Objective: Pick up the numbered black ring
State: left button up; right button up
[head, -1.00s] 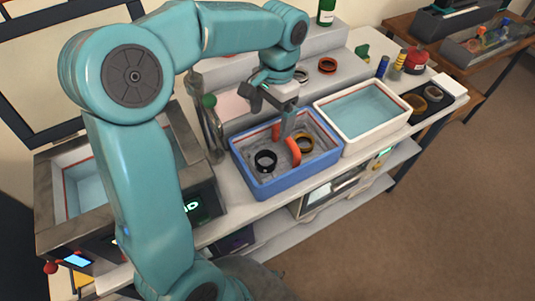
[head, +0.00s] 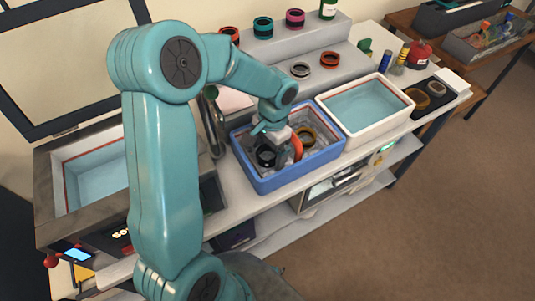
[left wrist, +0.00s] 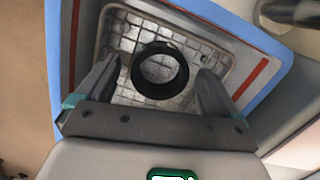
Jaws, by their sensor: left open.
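A black ring (head: 266,163) lies in the blue-rimmed tray (head: 290,184), and part of it is hidden by my gripper in the head view. In the left wrist view the black ring (left wrist: 160,93) lies flat on the tray's grid-patterned floor, between and slightly beyond my fingers. No number on it can be read. My left gripper (head: 276,158) is open and reaches down into the tray, above the ring. Its two fingers (left wrist: 158,75) stand on either side of the ring in the left wrist view, with gaps visible. My right gripper is not in view.
A white tub (head: 380,137) of pale blue liquid stands to the right. A grey stepped shelf behind holds several rings, including a green one (head: 263,27).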

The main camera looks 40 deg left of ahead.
pick_arm(q)
jog(key=shift+s, duration=0.1)
jog(key=c, duration=1.1)
